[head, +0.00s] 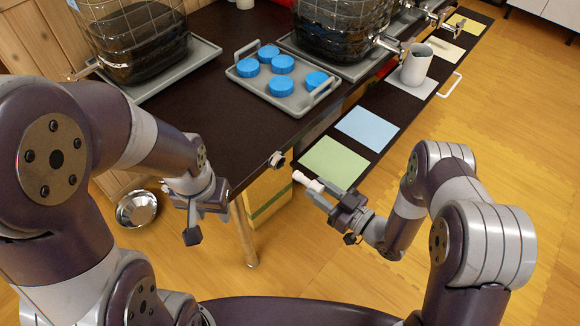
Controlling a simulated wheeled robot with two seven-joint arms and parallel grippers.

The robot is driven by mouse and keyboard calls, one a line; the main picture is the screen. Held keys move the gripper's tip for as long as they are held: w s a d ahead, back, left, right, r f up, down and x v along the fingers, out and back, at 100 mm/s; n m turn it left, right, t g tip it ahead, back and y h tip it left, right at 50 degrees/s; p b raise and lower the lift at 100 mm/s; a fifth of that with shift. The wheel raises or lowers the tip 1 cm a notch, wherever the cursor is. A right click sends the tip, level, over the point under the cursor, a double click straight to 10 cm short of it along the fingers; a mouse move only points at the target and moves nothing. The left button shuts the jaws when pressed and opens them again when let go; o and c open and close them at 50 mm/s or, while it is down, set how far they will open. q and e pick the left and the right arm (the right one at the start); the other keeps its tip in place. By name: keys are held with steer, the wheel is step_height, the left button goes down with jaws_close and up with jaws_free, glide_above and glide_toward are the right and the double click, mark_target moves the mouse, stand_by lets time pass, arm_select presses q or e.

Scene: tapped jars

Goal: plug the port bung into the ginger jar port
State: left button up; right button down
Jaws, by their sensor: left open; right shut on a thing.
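My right gripper (328,196) is shut on a small white bung (307,182). It holds the bung in the air just off the front corner of the dark table, its white end pointing up and left. My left gripper (193,222) is open and empty, hanging beside the table's near edge, apart from everything. Two large ribbed glass jars with dark contents stand at the back, a left jar (135,45) and a right jar (338,32). I cannot tell which is the ginger jar, and I cannot make out an open port on either.
A grey tray (243,88) holds several blue discs. A lower shelf carries a green mat (333,162), a blue mat (367,129) and a mug (416,64). A metal bowl (137,208) is on the floor.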

steer(key=shift+v, duration=1.45)
